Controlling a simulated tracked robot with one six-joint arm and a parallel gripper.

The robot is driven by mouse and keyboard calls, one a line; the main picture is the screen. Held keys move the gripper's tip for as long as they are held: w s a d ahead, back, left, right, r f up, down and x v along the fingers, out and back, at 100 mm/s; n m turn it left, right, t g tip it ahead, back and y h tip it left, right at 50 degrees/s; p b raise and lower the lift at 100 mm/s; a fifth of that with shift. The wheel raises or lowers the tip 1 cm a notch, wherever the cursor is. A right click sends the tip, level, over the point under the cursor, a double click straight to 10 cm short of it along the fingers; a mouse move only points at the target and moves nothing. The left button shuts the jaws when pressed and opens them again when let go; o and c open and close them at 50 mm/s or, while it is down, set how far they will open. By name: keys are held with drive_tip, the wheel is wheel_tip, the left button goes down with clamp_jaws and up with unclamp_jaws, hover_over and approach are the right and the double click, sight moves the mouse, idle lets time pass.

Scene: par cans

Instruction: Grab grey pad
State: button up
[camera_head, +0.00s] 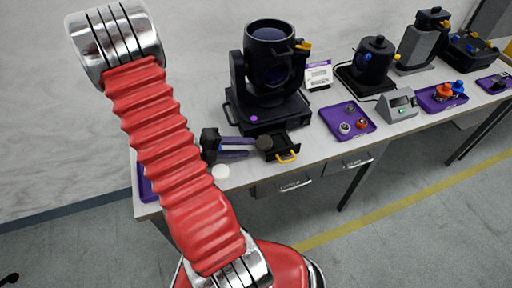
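A small round dark grey pad (264,143) lies at the left edge of a small black tray (286,141) with a yellow handle. My gripper (252,148) is low over the table, left of the pad, its two purple fingers pointing right towards it. The fingers are apart, with a gap between them. The fingertips are close to the pad's left side; I cannot tell whether they touch it. My red arm hides part of the table to the left.
A large black moving-head light (268,72) stands behind the tray. A white disc (221,171) lies near the front edge, below my gripper. A purple tray (348,119) with small parts and a grey meter (397,104) are to the right.

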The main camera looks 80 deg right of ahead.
sight(262, 142)
drive_tip(key=shift+x, duration=1.55)
drive_tip(key=shift+a+f, duration=0.1)
drive_tip(key=c, duration=0.8)
drive_tip(key=shift+c, duration=0.3)
drive_tip(key=shift+r, duration=1.35)
clamp_jaws()
drive_tip(key=v, duration=1.5)
drive_tip(key=shift+w+f, duration=0.2)
drive_tip(key=shift+f, duration=0.2)
